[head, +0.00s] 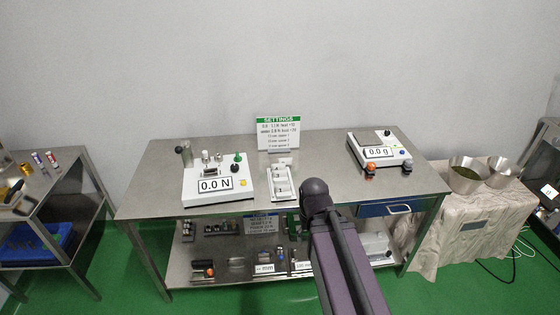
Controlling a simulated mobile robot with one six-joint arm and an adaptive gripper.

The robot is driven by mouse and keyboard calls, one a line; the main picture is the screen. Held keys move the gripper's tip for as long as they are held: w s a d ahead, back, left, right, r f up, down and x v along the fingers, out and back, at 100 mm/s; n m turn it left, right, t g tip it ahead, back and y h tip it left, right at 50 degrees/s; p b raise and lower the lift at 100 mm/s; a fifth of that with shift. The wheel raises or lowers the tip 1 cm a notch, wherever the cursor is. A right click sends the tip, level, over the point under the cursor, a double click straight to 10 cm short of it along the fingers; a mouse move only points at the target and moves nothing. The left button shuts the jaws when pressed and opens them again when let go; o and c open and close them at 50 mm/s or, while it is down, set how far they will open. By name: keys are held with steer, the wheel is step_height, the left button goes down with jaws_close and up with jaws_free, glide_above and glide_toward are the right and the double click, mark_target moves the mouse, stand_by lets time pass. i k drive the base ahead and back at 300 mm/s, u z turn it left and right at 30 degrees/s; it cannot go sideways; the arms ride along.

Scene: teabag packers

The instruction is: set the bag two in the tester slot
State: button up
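The tester, a white box with the reading "0.0 N" (239,177), stands on the left of the steel table. A small dark fixture with metal posts sits on its top; I cannot make out the slot clearly. A white rack (271,195) lies right of the tester with small pale items in it. They may be bags, but they are too small to tell apart, and I cannot tell which is bag two. My arm rises in front of the table's middle. My gripper does not show.
A scale reading "0.0 g" (397,152) stands on the right of the steel table (325,150). A green-headed settings sign (278,132) stands at the back. Metal bowls (465,183) are at the far right. Bare tabletop lies between rack and scale.

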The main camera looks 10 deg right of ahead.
mark_target(211, 174)
steer(key=i, duration=0.9)
steer(key=z, duration=0.05)
